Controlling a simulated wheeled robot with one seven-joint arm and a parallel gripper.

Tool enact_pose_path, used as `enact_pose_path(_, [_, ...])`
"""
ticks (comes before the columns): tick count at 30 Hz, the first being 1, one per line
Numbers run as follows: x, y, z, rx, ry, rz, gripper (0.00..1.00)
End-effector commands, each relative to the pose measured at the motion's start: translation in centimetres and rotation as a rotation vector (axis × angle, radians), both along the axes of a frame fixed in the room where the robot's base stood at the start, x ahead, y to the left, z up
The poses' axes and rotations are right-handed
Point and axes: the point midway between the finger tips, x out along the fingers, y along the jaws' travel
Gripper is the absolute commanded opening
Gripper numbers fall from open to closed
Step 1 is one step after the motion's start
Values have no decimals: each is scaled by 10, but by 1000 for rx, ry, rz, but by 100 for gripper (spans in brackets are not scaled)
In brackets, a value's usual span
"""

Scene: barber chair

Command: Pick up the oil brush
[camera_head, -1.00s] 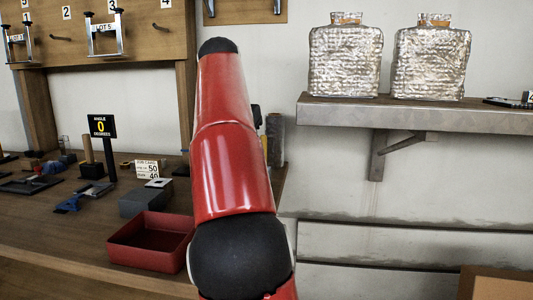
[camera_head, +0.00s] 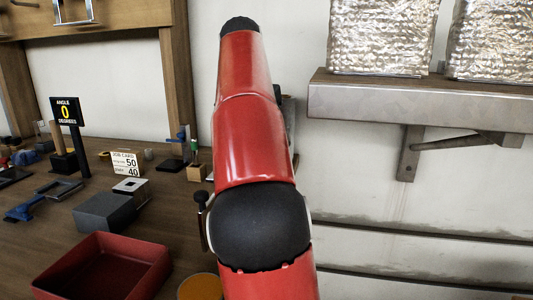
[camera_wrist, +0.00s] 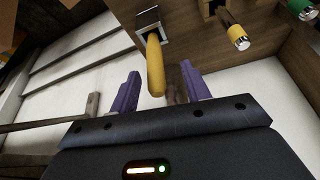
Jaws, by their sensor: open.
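In the wrist view, a long yellow handle (camera_wrist: 155,62) with a grey metal block-like part (camera_wrist: 147,20) at its far end points toward my gripper; it looks like the oil brush, but I cannot be sure. My gripper (camera_wrist: 160,86) is open, its two purple fingers apart. The handle's near end shows between the fingertips in the picture; I cannot tell whether it is truly between them in depth. A brown strip-like part shows beside the handle, partly hidden by the right finger. In the head view my red arm hides my gripper and the handle.
A dark handle with a yellow end (camera_wrist: 238,36) and a green-capped item (camera_wrist: 301,8) are near the gripper. The bench holds a red tray (camera_head: 104,268), a grey block (camera_head: 104,212), a job card (camera_head: 125,162) and an angle sign (camera_head: 66,112). A shelf (camera_head: 420,105) juts out at right.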

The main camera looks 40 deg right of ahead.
Motion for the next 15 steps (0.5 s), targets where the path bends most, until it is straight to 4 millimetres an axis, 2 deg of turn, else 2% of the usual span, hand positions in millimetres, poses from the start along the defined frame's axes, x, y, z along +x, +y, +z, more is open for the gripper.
enact_pose_path(9, [3, -17, -43, 1, 1, 1, 47])
enact_pose_path(15, [5, -20, -49, 0, 0, 1, 47])
